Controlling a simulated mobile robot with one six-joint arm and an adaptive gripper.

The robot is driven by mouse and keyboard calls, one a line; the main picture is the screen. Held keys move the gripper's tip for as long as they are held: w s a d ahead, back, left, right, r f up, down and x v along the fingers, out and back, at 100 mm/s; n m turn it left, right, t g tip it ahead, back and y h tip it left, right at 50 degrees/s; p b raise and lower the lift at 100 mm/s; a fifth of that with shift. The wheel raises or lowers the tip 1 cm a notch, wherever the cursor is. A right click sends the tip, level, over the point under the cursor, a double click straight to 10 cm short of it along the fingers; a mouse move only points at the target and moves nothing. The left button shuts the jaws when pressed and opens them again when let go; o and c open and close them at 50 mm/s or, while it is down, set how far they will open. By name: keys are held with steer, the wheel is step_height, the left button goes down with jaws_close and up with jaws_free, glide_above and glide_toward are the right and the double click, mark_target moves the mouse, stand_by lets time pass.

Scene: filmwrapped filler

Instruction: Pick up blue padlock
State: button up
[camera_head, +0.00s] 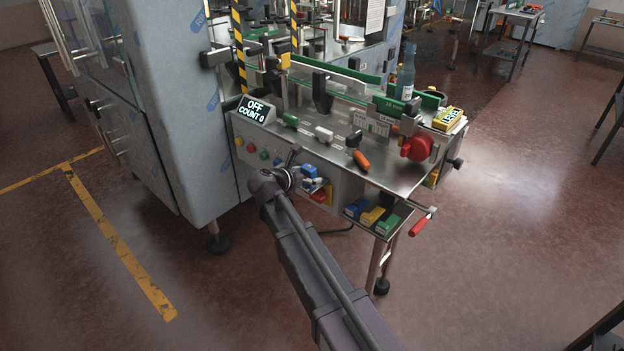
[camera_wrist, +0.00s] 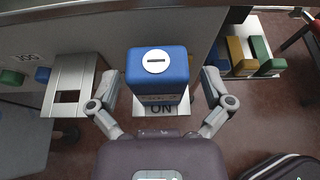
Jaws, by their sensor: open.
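The blue padlock (camera_wrist: 157,72) has a block-like body with a white round keyhole plate facing my wrist camera. Its shackle is not visible. My gripper (camera_wrist: 160,84) is open, with one finger to the left and one to the right of the padlock body. I cannot tell whether either finger touches it. In the head view the blue padlock (camera_head: 310,171) is small at the machine's front panel, with my gripper (camera_head: 308,182) around it, partly hiding it.
Under the padlock a plate (camera_wrist: 182,110) reads "ON". Blue, yellow and green boxes (camera_head: 373,215) sit on a shelf to the right. A red-handled crank (camera_head: 421,224) sticks out there. Push buttons (camera_head: 252,148) are left on the panel. The steel table (camera_head: 385,172) is above.

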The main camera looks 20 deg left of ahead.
mark_target(308, 168)
steer(key=c, duration=1.3)
steer(key=shift+r, duration=0.2)
step_height(308, 168, up, 2)
steer(key=shift+r+p, duration=0.1)
steer(key=shift+p, duration=1.15)
steer(key=shift+r+p, duration=0.8)
steer(key=shift+p, duration=0.05)
steer(key=s+d, duration=0.1)
steer(key=s, duration=1.5)
steer(key=shift+r+p, duration=0.4)
steer(key=shift+r, duration=0.05)
